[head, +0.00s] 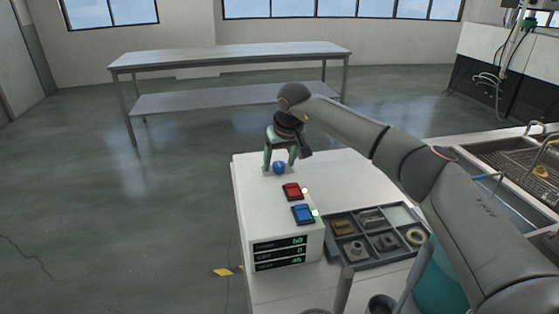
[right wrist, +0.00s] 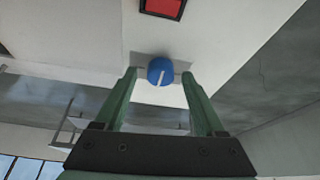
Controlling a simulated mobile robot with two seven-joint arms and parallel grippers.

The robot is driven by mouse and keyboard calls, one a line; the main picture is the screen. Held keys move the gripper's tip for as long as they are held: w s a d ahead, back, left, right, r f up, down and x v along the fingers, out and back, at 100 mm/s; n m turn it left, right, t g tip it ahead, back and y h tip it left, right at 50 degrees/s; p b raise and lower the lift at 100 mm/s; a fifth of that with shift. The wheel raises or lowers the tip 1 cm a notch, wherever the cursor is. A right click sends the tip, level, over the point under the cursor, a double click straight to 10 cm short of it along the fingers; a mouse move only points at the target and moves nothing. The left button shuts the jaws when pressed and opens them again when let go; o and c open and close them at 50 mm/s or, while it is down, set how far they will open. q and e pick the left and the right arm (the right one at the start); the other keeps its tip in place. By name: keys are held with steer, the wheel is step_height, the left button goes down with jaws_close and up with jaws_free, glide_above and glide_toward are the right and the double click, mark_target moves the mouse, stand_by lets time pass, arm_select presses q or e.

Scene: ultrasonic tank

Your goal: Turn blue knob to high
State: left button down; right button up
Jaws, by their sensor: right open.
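The blue knob (head: 279,168) sits on the white cabinet's top panel near its far end. It also shows in the right wrist view (right wrist: 160,71), with a white pointer line running toward the gripper's palm. My right gripper (head: 280,167) has green fingers and is open, pointing down over the knob. In the right wrist view the fingertips (right wrist: 160,74) stand on either side of the knob, with a small gap on each side. I cannot tell how deep they reach along it. The knob's scale marks cannot be made out. My left gripper is not in view.
On the cabinet (head: 262,215) are a red switch (head: 292,191), a blue switch (head: 303,214) and a display (head: 279,253). A grey parts tray (head: 355,263) lies to the right. A metal tank (head: 520,170) stands far right. A bare table (head: 230,55) stands behind.

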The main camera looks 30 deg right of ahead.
steer(key=shift+c, duration=0.4)
jaws_close()
